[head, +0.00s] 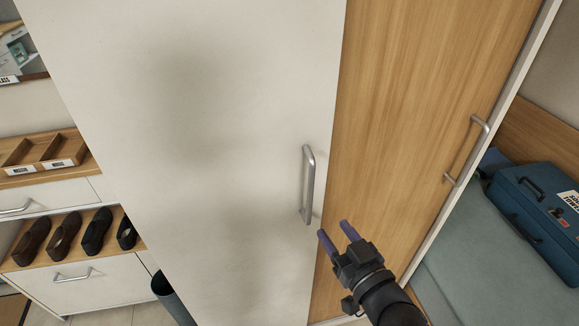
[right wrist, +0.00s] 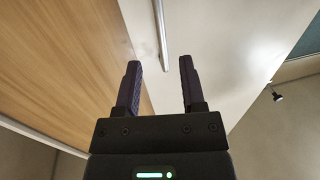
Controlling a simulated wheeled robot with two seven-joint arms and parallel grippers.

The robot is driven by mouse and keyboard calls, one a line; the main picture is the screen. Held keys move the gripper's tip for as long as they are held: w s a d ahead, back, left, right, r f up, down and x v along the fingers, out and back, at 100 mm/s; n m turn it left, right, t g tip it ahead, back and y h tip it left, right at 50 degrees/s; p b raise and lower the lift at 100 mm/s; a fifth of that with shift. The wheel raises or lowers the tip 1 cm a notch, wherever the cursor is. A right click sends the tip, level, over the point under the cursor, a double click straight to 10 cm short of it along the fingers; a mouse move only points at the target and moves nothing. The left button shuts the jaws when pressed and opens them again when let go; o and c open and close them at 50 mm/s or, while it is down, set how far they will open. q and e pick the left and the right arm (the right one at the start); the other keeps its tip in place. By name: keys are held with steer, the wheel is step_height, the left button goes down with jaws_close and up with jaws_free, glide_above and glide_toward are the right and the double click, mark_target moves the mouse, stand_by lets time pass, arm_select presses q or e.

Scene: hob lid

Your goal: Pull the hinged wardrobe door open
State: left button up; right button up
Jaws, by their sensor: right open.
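The wardrobe has a white door (head: 210,150) at the left and a wood-grain door (head: 400,110) at the right. The white door carries an upright grey bar handle (head: 308,185) near its right edge. The wood-grain door has a similar handle (head: 467,150) near its right edge. Both doors look shut. My right gripper (head: 334,229) is open and empty, just below and right of the white door's handle. In the right wrist view that handle (right wrist: 161,35) lies beyond the open fingers (right wrist: 160,75), roughly in line with the gap between them. My left gripper is out of view.
At the left stand a shoe shelf (head: 75,240) with several dark shoes, a wooden tray (head: 45,150) and a dark bin (head: 168,292). At the right, a blue case (head: 535,215) lies on a grey-green padded surface (head: 460,260).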

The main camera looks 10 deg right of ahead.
mark_target(311, 198)
steer(key=b+x, duration=0.1)
steer(key=x, duration=0.9)
jaws_close()
stand_by(1.0)
